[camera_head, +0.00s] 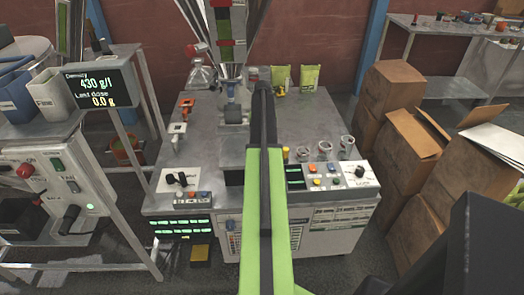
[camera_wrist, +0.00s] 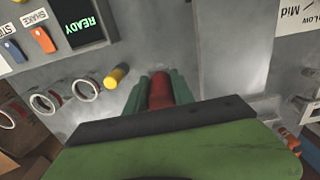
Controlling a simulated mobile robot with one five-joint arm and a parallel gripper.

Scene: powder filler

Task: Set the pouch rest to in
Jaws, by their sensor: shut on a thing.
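My gripper (camera_wrist: 160,88) shows in the wrist view, with its dark green fingers on either side of a red cylindrical handle (camera_wrist: 160,91). It is shut on this handle. The handle stands beside a yellow knob (camera_wrist: 116,77), in front of a grey metal surface. I take the handle for that of the pouch rest, but no label on it is readable. Its lower part is hidden by the gripper body. In the head view my own green arm hides the gripper and the handle; the yellow knob (camera_head: 286,153) shows just right of the arm.
A control panel (camera_head: 330,177) with coloured buttons and a dial lies right of my arm; its display (camera_wrist: 83,20) reads READY. A panel with black knobs (camera_head: 182,181) lies to the left. Cardboard boxes (camera_head: 402,150) stand at the right.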

